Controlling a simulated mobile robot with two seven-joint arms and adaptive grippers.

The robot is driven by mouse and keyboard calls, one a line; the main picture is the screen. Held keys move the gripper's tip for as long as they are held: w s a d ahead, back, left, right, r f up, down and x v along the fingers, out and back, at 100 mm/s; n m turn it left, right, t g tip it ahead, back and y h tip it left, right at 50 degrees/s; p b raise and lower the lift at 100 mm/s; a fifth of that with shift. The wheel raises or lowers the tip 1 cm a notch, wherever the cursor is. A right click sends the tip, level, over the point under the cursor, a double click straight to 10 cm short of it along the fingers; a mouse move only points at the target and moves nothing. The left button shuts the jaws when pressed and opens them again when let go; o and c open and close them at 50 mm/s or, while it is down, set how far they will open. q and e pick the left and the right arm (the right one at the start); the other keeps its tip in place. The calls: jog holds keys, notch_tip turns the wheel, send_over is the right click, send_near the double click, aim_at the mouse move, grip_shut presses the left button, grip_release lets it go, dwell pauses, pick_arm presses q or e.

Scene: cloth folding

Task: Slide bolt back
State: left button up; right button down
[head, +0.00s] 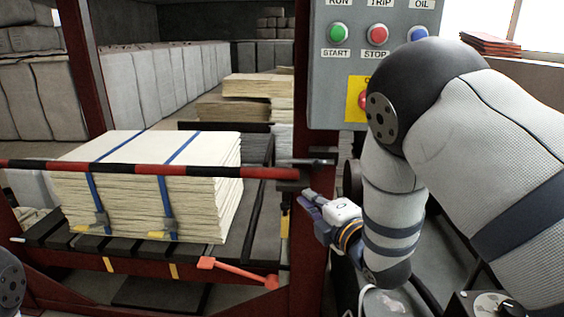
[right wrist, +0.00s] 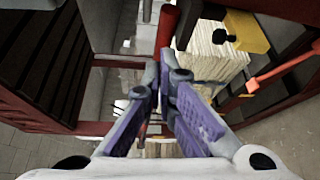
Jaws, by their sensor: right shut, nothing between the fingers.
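A dark bolt-like piece (head: 316,161) sits on the red post (head: 309,235) at the end of a red-and-black striped bar (head: 150,169). The bar lies across the front of a strapped stack of pale sheets (head: 150,190). My right gripper (head: 308,198) is in front of the post, just below the bolt piece, with its purple fingers pointing left. In the right wrist view, the fingers of the gripper (right wrist: 158,72) are closed together and hold nothing. A red bar (right wrist: 168,25) shows beyond the fingertips; I cannot tell whether they touch it. My left gripper is out of view.
A grey control box (head: 355,70) with coloured buttons hangs above my right arm. A red lever (head: 238,270) sticks out low in front of the stack; it also shows in the right wrist view (right wrist: 288,68). Another stack (head: 255,87) stands behind.

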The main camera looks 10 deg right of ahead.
aim_at(311, 164)
jog(key=x, duration=0.3)
jog(key=b+x, duration=0.1)
jog(key=x, duration=0.2)
jog(key=r+b+x, duration=0.1)
jog(key=x, duration=0.3)
jog(key=shift+a, duration=0.15)
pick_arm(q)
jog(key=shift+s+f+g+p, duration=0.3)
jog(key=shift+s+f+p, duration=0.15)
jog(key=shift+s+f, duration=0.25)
pick_arm(e)
jog(key=d, duration=0.2)
jog(key=d+r, duration=0.1)
jog(key=d, duration=0.1)
jog(key=shift+s+r, duration=0.15)
jog(key=shift+s, duration=0.05)
